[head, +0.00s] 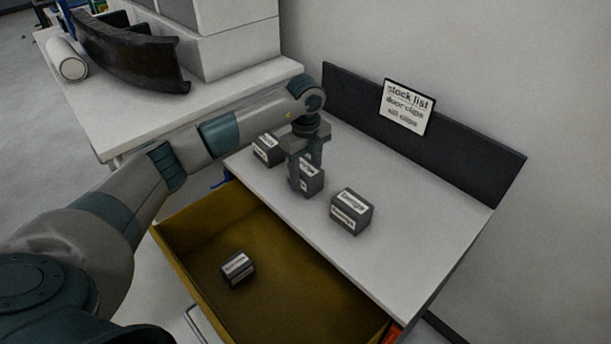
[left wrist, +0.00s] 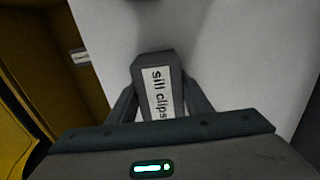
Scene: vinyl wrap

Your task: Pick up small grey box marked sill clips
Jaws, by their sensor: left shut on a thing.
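The small grey box marked sill clips (left wrist: 159,88) is between the fingers of my left gripper in the left wrist view, its white label facing the camera. In the head view the same box (head: 309,183) is at the bench top, partly covered by the fingers. My left gripper (head: 306,172) points down and is shut on it. I cannot tell whether the box touches the bench top. My right gripper does not show.
One grey labelled box (head: 266,149) stands behind and left of the gripper, another (head: 351,211) to its right. The bench top (head: 425,235) is clear further right. An open yellow drawer (head: 185,222) below holds a grey box (head: 237,268). A stock list sign (head: 407,107) stands at the back panel.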

